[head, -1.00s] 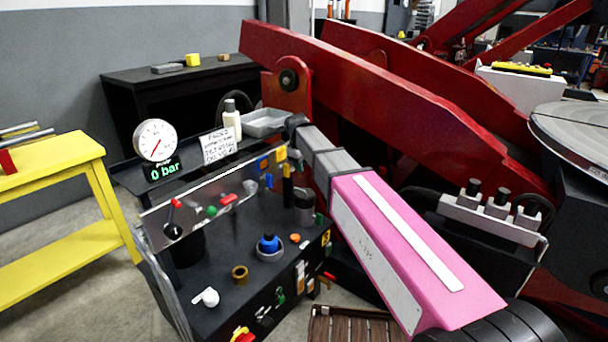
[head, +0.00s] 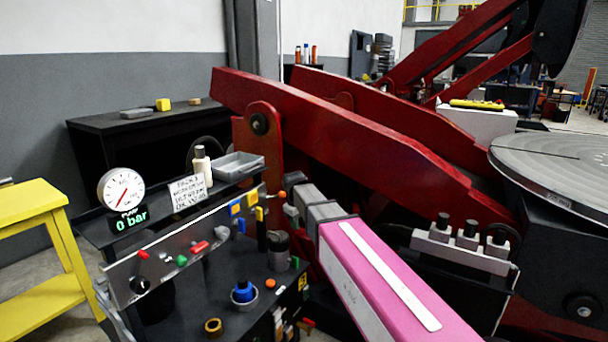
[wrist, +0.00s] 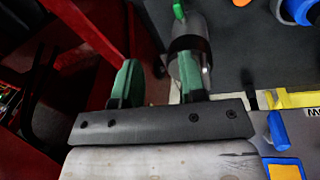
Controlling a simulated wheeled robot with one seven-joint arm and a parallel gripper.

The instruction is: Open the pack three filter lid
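A dark grey canister with a round top (head: 278,240) stands on the right side of the black bench. It looks like the filter, but I cannot read a label marking it as pack three. My gripper (head: 290,216) is just above and behind it at the end of my pink and grey arm. In the wrist view, my gripper (wrist: 158,85) has two green fingers apart with a gap between them. A grey cylinder with a dark band (wrist: 187,62) shows beyond the right finger, possibly the same canister. I cannot tell whether they touch.
The bench has a gauge (head: 121,190) over a "0 bar" display, a handwritten card (head: 187,190), a white bottle (head: 201,166), and a grey tray (head: 236,165). A blue knob (head: 243,291) and brass ring (head: 213,326) are in front. Red positioner beams (head: 360,130) rise close behind.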

